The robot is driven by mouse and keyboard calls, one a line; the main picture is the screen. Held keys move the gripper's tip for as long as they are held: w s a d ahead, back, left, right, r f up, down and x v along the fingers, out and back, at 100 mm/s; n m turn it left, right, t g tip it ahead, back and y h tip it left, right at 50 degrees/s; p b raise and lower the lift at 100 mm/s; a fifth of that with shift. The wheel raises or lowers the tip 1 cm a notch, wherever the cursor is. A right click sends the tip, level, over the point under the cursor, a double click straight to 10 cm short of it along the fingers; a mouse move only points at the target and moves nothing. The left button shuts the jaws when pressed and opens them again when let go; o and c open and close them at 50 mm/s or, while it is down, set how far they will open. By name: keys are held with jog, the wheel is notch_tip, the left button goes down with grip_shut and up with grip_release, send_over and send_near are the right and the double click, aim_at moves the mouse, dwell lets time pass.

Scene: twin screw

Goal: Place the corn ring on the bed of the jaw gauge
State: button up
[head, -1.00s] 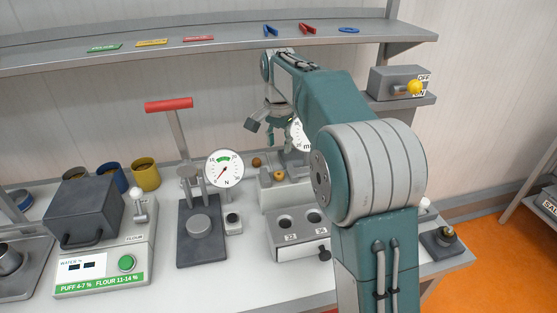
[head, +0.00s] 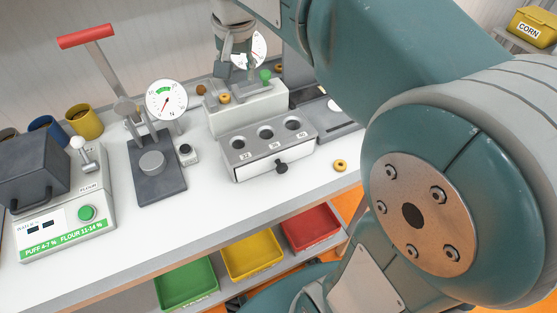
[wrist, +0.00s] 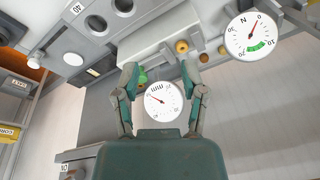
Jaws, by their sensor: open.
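A small yellow ring (head: 340,165) lies flat on the bench, right of the hole block. An orange-yellow ring (head: 224,98) sits at the front of the pale grey block of the jaw gauge; it also shows in the wrist view (wrist: 181,46). I cannot tell which is the corn ring. The gauge's "mm" dial (wrist: 163,101) stands behind, with a green knob (head: 265,76) at its side. My gripper (wrist: 158,68) hangs over the gauge, fingers spread, with no ring between them. In the head view my arm partly covers the dial.
A block with several holes (head: 265,132) stands in front of the gauge. A press (head: 152,162) with a red lever and an N dial (head: 166,100) is to the left. A flour and puff tester (head: 68,215) is farther left. Green, yellow and red bins (head: 250,256) sit below the bench.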

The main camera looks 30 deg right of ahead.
jog(key=s+f+n+t, duration=0.1)
jog(key=s+f, duration=0.3)
jog(key=s, duration=0.5)
jog(key=s+f+n+t, duration=0.2)
jog(key=s+f+n, duration=0.2)
jog(key=s, duration=0.5)
jog(key=shift+n, duration=0.3)
